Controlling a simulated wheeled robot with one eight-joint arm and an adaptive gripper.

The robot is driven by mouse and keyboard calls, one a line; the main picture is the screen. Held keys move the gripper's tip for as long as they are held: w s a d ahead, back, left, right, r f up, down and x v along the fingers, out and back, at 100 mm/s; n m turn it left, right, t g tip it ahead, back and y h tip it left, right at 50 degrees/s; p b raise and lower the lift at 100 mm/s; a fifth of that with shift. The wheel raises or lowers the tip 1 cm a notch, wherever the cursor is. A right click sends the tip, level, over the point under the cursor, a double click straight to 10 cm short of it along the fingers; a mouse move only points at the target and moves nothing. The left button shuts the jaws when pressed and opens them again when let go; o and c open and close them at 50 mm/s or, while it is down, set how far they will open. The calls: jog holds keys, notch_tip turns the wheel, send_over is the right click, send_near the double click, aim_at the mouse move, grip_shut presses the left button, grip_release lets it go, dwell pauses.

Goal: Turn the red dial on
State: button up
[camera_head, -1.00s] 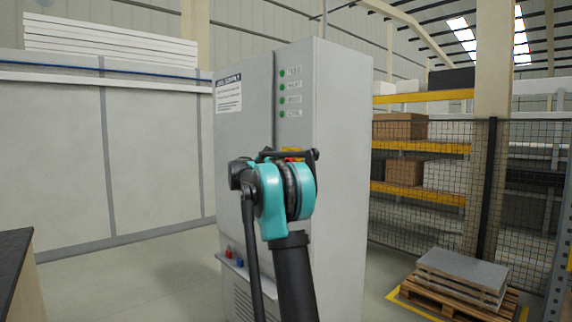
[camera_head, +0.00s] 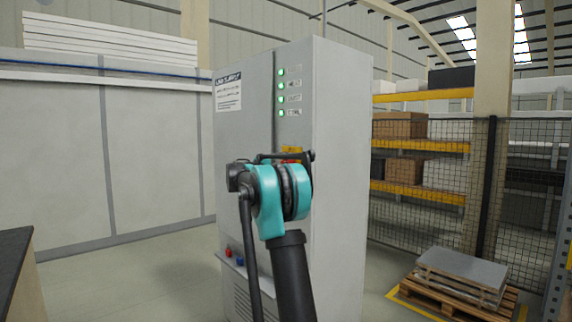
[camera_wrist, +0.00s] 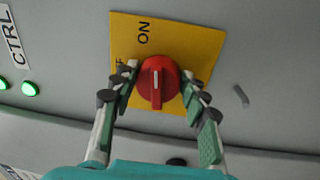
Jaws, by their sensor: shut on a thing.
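The red dial (camera_wrist: 160,78) sits on a yellow plate (camera_wrist: 203,45) in the wrist view. The plate reads ON above the dial, and another label at its left is partly hidden by a finger. The dial's raised grip runs up and down in the picture, roughly in line with ON. My gripper (camera_wrist: 160,88) is shut on the dial, one finger on each side. In the head view the yellow plate (camera_head: 292,151) barely shows and my arm hides the dial.
The grey cabinet (camera_head: 340,130) carries a column of lit green lights (camera_head: 281,98). Red and blue connectors (camera_head: 238,261) sit low on its front. A dark-topped table (camera_head: 14,260) stands at left, and a pallet (camera_head: 445,292) at right by a mesh fence.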

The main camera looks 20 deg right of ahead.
jog(key=shift+f+m, duration=0.1)
jog(key=shift+m, duration=0.8)
jog(key=shift+o, duration=0.2)
jog(key=shift+c, duration=0.2)
jog(key=o, duration=1.2)
jog(key=r+v, duration=0.1)
jog(key=v, duration=1.1)
jog(key=shift+f, duration=0.5)
jog(key=shift+w, duration=0.1)
